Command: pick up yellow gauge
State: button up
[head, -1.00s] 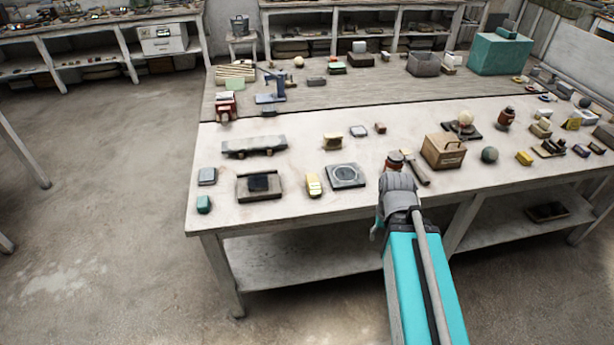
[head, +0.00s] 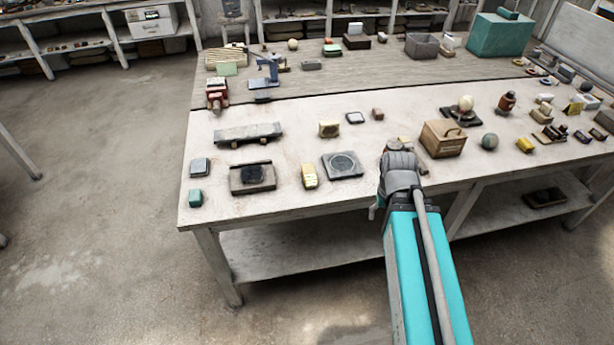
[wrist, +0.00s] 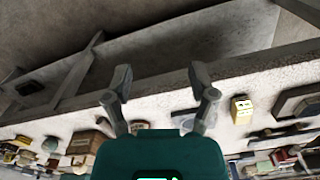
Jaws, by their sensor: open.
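The yellow gauge (head: 310,176) is a small yellow block near the front edge of the pale worktable, between a dark square plate and a plate with a round disc. It also shows in the wrist view (wrist: 241,109), right of my gripper, with two pale marks on its face. My gripper (wrist: 160,78) is open and empty, its two fingers spread apart near the table's front edge. It is clear of the gauge.
The plate with the disc (head: 343,165) lies just right of the gauge, and the dark square plate (head: 252,177) lies to its left. A wooden box (head: 443,138) stands right of my arm. Bare tabletop lies around these things.

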jog(key=shift+o, duration=0.9)
jog(key=w+a+n+t, duration=0.1)
jog(key=w+a, duration=0.5)
jog(key=w, duration=0.3)
jog(key=shift+w+a+t, duration=0.2)
jog(key=shift+w+t, duration=0.2)
jog(key=n+t+y, duration=0.1)
jog(key=n+t, duration=0.1)
send_near(309, 171)
jog(key=s+r, duration=0.1)
jog(key=s, duration=0.1)
jog(key=shift+w+r+t+b, duration=0.25)
jog(key=shift+w+t+b, duration=0.05)
jog(key=shift+w+b, duration=0.1)
jog(key=b+x, duration=0.7)
jog(key=shift+s+a+f, duration=0.1)
jog(key=shift+f, duration=0.2)
jog(key=shift+w+f+b, duration=0.25)
jog(key=shift+f+b, duration=0.25)
jog(key=shift+b+x, duration=2.4)
jog(key=shift+x, duration=0.2)
